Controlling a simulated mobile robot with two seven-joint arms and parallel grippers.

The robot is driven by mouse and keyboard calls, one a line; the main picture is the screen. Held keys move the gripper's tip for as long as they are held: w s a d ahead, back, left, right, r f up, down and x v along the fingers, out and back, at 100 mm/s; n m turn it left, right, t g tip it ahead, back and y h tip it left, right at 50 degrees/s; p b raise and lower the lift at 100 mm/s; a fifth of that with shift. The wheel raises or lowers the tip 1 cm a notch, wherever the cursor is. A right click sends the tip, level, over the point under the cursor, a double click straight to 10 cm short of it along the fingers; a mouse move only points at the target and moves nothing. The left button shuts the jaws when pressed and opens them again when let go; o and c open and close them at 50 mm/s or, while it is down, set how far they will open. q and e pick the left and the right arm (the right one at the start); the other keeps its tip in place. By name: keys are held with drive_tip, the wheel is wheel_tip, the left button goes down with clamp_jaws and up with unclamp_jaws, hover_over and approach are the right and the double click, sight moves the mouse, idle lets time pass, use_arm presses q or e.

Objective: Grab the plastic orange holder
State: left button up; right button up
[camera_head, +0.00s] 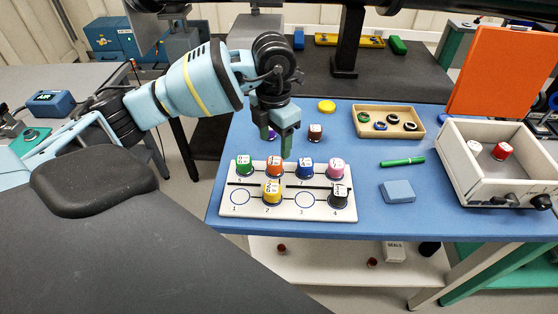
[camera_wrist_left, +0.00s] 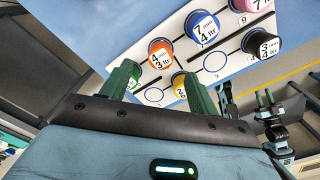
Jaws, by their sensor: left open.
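The orange holder (camera_head: 274,168) has a white-labelled top and stands upright in the back row of a white numbered rack (camera_head: 240,208). In the left wrist view the orange holder (camera_wrist_left: 152,62) shows just beyond my fingertips. My left gripper (camera_head: 277,141) is open and empty, pointing down above the back row, close over the orange holder. In the left wrist view its two green fingers (camera_wrist_left: 158,76) are apart. My right gripper (camera_wrist_left: 265,98) seems to show small at the right of that view; its opening is unclear.
Green (camera_head: 244,168), blue (camera_head: 305,170) and pink (camera_head: 336,171) holders share the back row; yellow (camera_head: 271,195) and black (camera_head: 339,199) stand in front. A ring tray (camera_head: 418,133), green pen (camera_head: 402,162), blue block (camera_head: 397,191) and open box (camera_head: 500,188) lie right.

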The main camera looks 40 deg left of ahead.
sight(275, 161)
use_arm(q)
drive_tip(key=shift+s+f, duration=0.2)
drive_tip(key=shift+f, duration=1)
drive_tip(key=shift+w+f, duration=0.1)
drive_tip(key=shift+f, duration=0.4)
wheel_tip(275, 161, down, 3)
drive_tip(key=shift+f, duration=0.7)
drive_tip(key=c, duration=1.1)
use_arm(e)
drive_tip(key=shift+r, duration=0.15)
